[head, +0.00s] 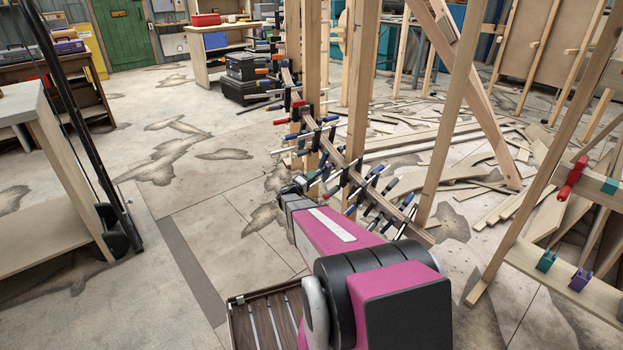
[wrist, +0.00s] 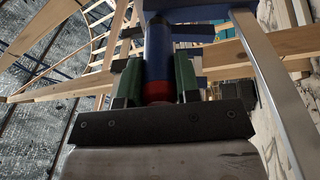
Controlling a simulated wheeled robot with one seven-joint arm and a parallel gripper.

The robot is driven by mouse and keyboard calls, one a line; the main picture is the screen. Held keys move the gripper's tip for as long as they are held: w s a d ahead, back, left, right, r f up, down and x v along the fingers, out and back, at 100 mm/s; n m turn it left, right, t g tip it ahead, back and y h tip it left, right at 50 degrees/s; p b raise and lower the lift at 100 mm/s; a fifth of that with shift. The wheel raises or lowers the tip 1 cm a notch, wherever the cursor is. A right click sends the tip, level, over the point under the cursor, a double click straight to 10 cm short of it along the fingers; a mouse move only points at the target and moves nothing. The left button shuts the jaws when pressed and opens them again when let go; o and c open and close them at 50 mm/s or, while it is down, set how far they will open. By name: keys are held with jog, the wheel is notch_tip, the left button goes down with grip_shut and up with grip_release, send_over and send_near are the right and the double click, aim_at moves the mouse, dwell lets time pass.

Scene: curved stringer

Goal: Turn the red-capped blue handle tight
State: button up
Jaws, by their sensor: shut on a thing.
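The blue handle (wrist: 159,47) with its red cap (wrist: 159,91) fills the upper middle of the wrist view. My gripper (wrist: 157,80) is shut on it, with one green-padded finger on each side of the handle. The red cap points toward my palm. The clamp's pale metal bar (wrist: 262,62) runs down the right of the handle. In the head view, my pink arm reaches toward the curved wooden stringer (head: 345,165), which carries a row of clamps with blue, orange, red and black handles.
Wooden posts (head: 358,90) rise close around the stringer. Offcuts and boards (head: 470,150) litter the floor behind it. A wooden frame with small clamps (head: 570,170) stands at the right. A workbench (head: 40,150) is at the left, with clear floor (head: 215,200) between it and the stringer.

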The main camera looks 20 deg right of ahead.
dwell(0.5)
jog(key=o, duration=0.9)
jog(key=v, duration=1)
jog(key=shift+s+a+f, duration=0.1)
jog(key=shift+s+a, duration=0.15)
jog(key=shift+a, duration=0.1)
jog(key=v, duration=0.2)
jog(key=shift+a, duration=0.3)
